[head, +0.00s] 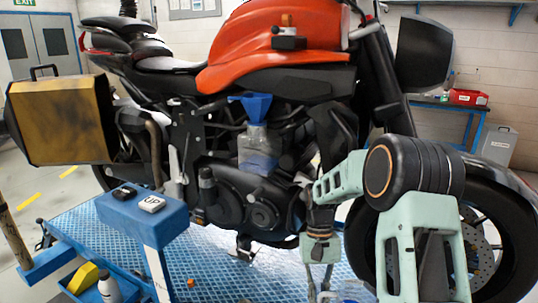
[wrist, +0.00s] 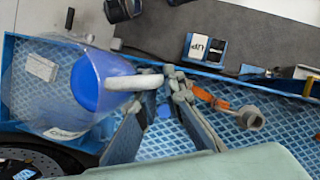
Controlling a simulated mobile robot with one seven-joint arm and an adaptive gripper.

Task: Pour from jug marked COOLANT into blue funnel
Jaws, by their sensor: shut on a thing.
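The blue funnel (head: 257,105) sits upright on top of a clear container (head: 259,148) beside the motorcycle's engine. A translucent jug (wrist: 98,88) with a blue top and a pale handle fills the left of the wrist view. In the head view only a sliver of the jug (head: 350,292) shows at the bottom edge. My gripper (wrist: 172,78) is shut on the jug's handle. In the head view my gripper (head: 318,288) is low, right of and below the funnel. The jug's label is too small to read.
The orange motorcycle (head: 275,45) stands on a blue textured platform (head: 215,262). A yellow-brown case (head: 60,120) is at its left. A blue stand (head: 145,215) with small dark and white items is at front left. A tray (head: 118,280) holds a bottle and a yellow item. An orange tool (wrist: 210,97) lies beside my gripper.

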